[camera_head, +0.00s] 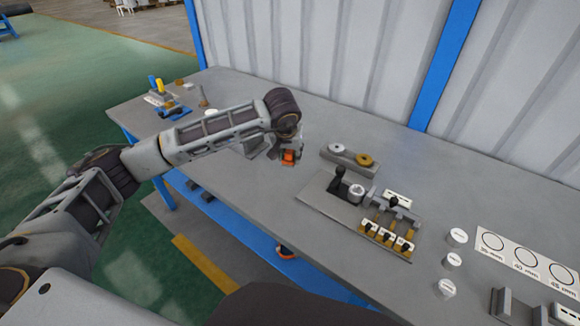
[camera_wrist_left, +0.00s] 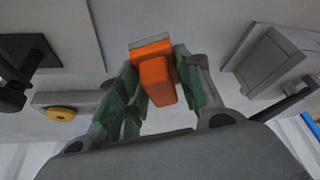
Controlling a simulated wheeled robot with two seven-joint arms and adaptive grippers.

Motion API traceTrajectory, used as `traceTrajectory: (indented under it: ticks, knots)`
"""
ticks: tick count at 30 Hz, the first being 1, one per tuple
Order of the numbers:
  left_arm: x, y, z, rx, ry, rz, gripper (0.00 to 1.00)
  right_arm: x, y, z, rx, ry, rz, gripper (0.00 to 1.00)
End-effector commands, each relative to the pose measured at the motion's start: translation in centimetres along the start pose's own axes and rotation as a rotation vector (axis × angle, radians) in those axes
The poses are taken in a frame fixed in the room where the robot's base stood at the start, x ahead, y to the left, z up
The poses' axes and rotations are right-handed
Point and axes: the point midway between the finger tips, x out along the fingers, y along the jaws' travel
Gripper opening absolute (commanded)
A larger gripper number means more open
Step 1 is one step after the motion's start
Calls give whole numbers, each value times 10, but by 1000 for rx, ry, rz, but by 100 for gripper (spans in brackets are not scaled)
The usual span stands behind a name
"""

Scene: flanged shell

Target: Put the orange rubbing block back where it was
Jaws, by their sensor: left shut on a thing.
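The orange rubbing block (camera_head: 289,156) is in my left gripper (camera_head: 288,160), above the grey bench in the head view. In the left wrist view the block (camera_wrist_left: 152,76) is between the green-padded fingers of the left gripper (camera_wrist_left: 150,85), with a light grey face at its far end. The left gripper is shut on it. Part of the block is hidden by the fingers. I cannot tell how far it is above the bench. The right gripper is not in view.
A grey holder with a white and a brass disc (camera_head: 350,157) stands right of the gripper. A fixture plate (camera_head: 325,202) with a black-handled clamp lies nearer. A grey block (camera_wrist_left: 272,62) is close by in the wrist view. Several white cylinders (camera_head: 452,260) stand at right.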

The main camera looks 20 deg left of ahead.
Motion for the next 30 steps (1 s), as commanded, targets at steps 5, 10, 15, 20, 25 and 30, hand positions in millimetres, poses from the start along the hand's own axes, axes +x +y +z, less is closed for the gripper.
traceTrajectory:
  ticks: [5,10,15,20,25,30]
  knots:
    - [16,0,7,0,0,0,13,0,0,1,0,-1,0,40]
    - [19,1,8,0,2,1,13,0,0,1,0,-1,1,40]
    - [19,1,8,0,1,1,13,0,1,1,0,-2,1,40]
    - [23,1,10,0,0,1,13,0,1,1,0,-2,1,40]
    - [39,1,17,1,-1,1,13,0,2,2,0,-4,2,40]
    - [52,1,22,0,0,1,13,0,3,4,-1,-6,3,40]
